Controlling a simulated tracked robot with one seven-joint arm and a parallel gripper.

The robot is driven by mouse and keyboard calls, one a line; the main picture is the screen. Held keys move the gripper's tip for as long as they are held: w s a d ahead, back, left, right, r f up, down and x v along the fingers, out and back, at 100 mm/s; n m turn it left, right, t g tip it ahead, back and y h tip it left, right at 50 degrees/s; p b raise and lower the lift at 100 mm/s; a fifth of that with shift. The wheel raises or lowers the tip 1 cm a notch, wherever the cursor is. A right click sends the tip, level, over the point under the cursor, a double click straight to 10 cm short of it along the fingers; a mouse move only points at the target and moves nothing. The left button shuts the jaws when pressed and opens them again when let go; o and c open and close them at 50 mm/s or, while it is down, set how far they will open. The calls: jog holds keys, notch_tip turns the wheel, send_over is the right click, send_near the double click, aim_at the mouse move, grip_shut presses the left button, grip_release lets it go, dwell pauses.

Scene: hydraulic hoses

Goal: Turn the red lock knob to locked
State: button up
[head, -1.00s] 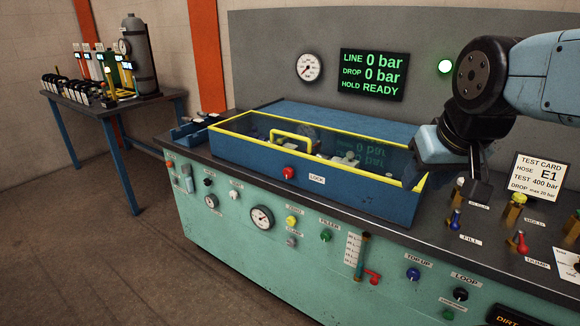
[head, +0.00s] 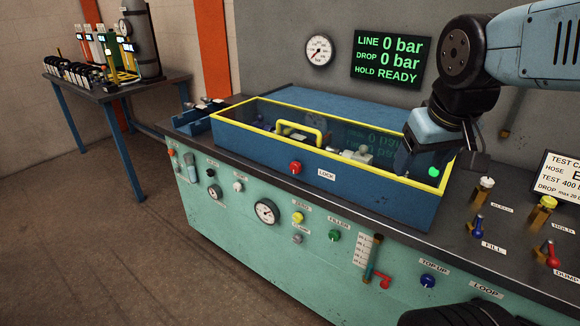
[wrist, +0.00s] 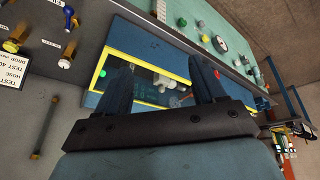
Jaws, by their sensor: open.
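The red lock knob (head: 295,168) is on the front wall of the blue test box (head: 380,195), left of the LOCK label (head: 326,175). The box's yellow-framed clear lid (head: 335,119) with its yellow handle (head: 300,131) lies closed over it. My gripper (head: 447,172) hangs above the right end of the box, well right of the knob and apart from it. In the wrist view my gripper (wrist: 163,85) is open and empty, with the lid beyond its two fingers.
A display (head: 389,60) reads LINE 0 bar, DROP 0 bar, HOLD READY. Valves stand to the right, including a blue FILL lever (head: 477,225) and a red DUMP lever (head: 551,252). The test card (head: 560,180) stands behind them. The space before the box front is clear.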

jog(key=w+a+f+n+g+h, duration=0.2)
jog(key=w+f+n+g+h, duration=0.2)
jog(key=w+f+n+h, duration=0.35)
jog(key=n+t+h, duration=0.3)
jog(key=n+t, duration=1.1)
jog(key=n, duration=0.9)
send_near(293, 168)
jog(key=shift+m, duration=0.25)
jog(key=x, duration=0.9)
jog(key=shift+w+d, duration=0.1)
jog(key=shift+d, duration=0.05)
jog(key=shift+c, duration=0.2)
